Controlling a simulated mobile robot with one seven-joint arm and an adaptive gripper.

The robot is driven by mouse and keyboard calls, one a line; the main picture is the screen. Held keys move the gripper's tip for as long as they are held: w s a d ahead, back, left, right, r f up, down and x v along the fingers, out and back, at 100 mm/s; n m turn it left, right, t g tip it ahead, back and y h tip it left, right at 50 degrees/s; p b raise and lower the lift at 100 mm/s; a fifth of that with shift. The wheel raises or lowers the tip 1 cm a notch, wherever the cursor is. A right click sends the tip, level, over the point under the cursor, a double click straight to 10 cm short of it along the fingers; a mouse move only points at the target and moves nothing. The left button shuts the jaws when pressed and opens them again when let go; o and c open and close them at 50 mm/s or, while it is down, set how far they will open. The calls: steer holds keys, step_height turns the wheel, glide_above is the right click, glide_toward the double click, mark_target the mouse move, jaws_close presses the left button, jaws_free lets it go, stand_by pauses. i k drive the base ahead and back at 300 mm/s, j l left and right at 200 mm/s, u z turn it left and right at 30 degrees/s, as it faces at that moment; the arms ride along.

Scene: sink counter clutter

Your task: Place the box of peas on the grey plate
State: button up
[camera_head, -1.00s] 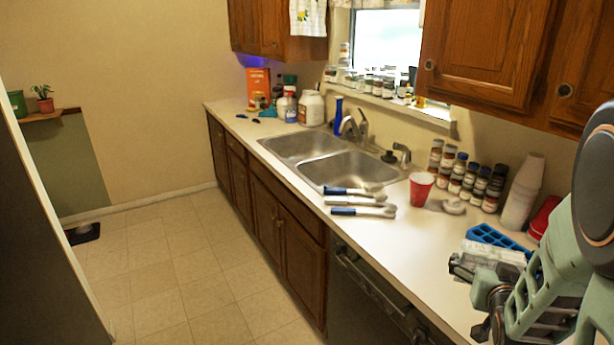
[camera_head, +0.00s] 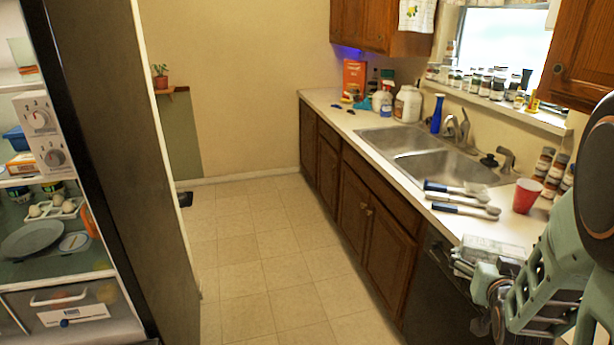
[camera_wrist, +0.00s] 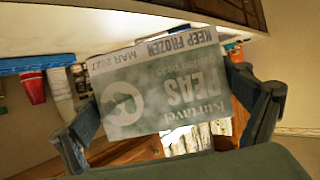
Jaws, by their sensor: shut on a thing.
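The box of peas (camera_wrist: 160,90) fills the middle of the wrist view, with "PEAS" and "KEEP FROZEN" upside down on its face. My gripper (camera_wrist: 165,105) is shut on it, one finger at each side. In the head view my gripper (camera_head: 485,270) is at the lower right, by the counter's front edge, and the pale box (camera_head: 492,250) shows partly at its fingers. A grey plate (camera_head: 32,240) lies on a shelf of the open fridge at the far left, in front of an egg tray.
The fridge's dark side (camera_head: 110,150) stands between the plate and the open floor (camera_head: 250,260). A small round item (camera_head: 74,241) lies right of the plate, and a drawer (camera_head: 65,305) is below. The counter holds brushes (camera_head: 458,199) and a red cup (camera_head: 526,196).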

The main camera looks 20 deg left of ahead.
mark_target(35, 239)
steer(key=k+j+u, duration=0.1)
steer(key=j, duration=0.3)
steer(key=k+j+u, duration=0.15)
steer(key=j, duration=0.3)
steer(key=k+j+u, duration=0.1)
steer(key=j, duration=0.35)
steer(key=k+j, duration=0.1)
steer(key=j, duration=0.75)
steer(key=k+j, duration=0.15)
steer(key=j, duration=0.7)
steer(key=i+j, duration=0.2)
steer(key=j, duration=0.15)
steer(key=i+j, duration=0.2)
steer(key=j, duration=0.15)
steer(key=i+j, duration=0.15)
steer(key=j, duration=0.2)
